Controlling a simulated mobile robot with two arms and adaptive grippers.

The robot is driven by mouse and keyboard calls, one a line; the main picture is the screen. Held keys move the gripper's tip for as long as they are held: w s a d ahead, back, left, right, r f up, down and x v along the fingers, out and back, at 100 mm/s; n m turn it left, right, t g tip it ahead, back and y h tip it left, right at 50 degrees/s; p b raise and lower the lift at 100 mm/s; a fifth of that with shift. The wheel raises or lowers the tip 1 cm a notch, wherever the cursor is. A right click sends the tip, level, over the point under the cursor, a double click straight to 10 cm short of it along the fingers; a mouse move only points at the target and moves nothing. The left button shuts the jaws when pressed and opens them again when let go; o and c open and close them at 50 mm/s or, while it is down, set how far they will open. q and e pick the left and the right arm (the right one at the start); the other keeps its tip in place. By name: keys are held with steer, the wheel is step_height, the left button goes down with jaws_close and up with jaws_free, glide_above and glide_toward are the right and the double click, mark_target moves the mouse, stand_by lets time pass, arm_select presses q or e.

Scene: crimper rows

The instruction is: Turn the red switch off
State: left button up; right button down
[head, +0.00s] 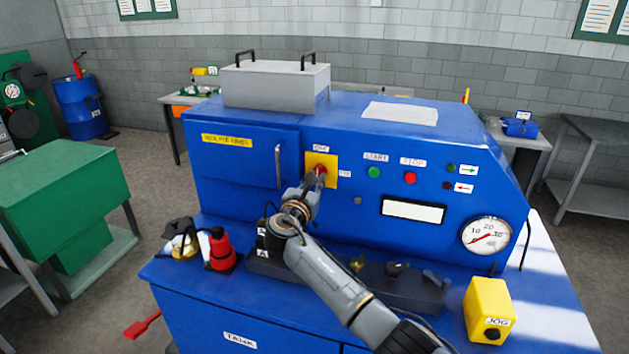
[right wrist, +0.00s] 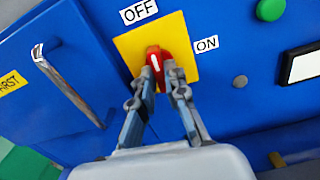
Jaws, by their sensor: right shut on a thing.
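The red switch (head: 321,168) sits on a yellow square plate (head: 331,159) on the front of the blue machine. In the right wrist view the red switch (right wrist: 155,61) has a white mark, and its upper end lies toward the OFF label (right wrist: 139,11); its exact angle is hard to tell. The ON label (right wrist: 206,43) is to the right of the plate. My right gripper (right wrist: 160,74) is shut on the red switch, one finger on each side, hiding part of it. In the head view the right gripper (head: 314,180) reaches up to the plate. My left gripper is out of view.
A green START button (head: 374,172) and red STOP button (head: 410,178) are right of the switch. A door handle (head: 279,165) stands out to its left. A red bottle (head: 220,250) and yellow JOG box (head: 489,308) stand on the lower ledge.

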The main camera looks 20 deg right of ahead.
steer(key=shift+w+d+r+n, duration=0.1)
steer(key=shift+d+r+n, duration=0.05)
steer(key=shift+r+n, duration=0.35)
steer(key=c, duration=1.5)
jaws_free()
steer(key=shift+f, duration=0.1)
steer(key=shift+o, duration=0.7)
steer(key=shift+w+f, duration=0.1)
steer(key=shift+f, duration=0.2)
steer(key=v, duration=1.2)
